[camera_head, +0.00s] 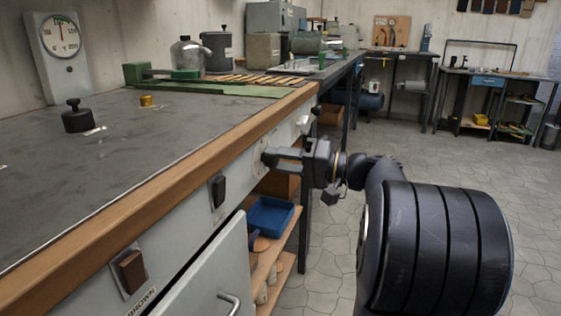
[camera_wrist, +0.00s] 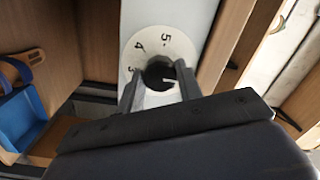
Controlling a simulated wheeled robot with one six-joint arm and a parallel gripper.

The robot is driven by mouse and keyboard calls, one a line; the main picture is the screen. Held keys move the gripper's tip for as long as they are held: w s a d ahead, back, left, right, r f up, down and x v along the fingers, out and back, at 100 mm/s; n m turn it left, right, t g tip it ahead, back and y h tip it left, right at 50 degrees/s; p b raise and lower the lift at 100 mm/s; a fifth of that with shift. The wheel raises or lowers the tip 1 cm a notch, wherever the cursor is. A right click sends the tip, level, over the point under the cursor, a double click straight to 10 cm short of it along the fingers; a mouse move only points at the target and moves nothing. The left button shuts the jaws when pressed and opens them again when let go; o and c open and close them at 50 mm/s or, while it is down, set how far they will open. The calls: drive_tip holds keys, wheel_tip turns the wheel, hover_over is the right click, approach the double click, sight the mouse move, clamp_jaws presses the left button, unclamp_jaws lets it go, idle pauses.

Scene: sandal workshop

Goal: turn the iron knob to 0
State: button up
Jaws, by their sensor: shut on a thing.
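The iron knob (camera_wrist: 157,68) is a small black round knob at the centre of a white dial plate (camera_wrist: 140,45), seen in the wrist view. The numbers 3, 4 and 5 show on the plate's left and upper parts. A pale mark on the knob points to the right, away from the 4; the number there is hidden or cannot be read. My gripper (camera_wrist: 159,86) is shut on the knob, one finger on each side. In the head view my gripper (camera_head: 268,159) reaches left to the bench's front panel, where the dial plate (camera_head: 258,160) partly shows and the knob is hidden.
A dark switch (camera_head: 218,191) and a brown switch (camera_head: 131,271) sit on the panel to the left. Below, a cabinet door (camera_head: 205,275) stands out near shelves with a blue bin (camera_head: 269,216). The tiled floor (camera_head: 325,270) right of the bench is clear.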

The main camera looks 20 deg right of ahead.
drive_tip(key=o, duration=1)
drive_tip(key=p+v, duration=0.3)
drive_tip(key=v, duration=0.7)
drive_tip(key=shift+s+d, duration=0.3)
drive_tip(key=b+x, duration=0.3)
drive_tip(key=x, duration=0.7)
drive_tip(key=shift+w+a, duration=0.3)
drive_tip(key=shift+a, duration=0.05)
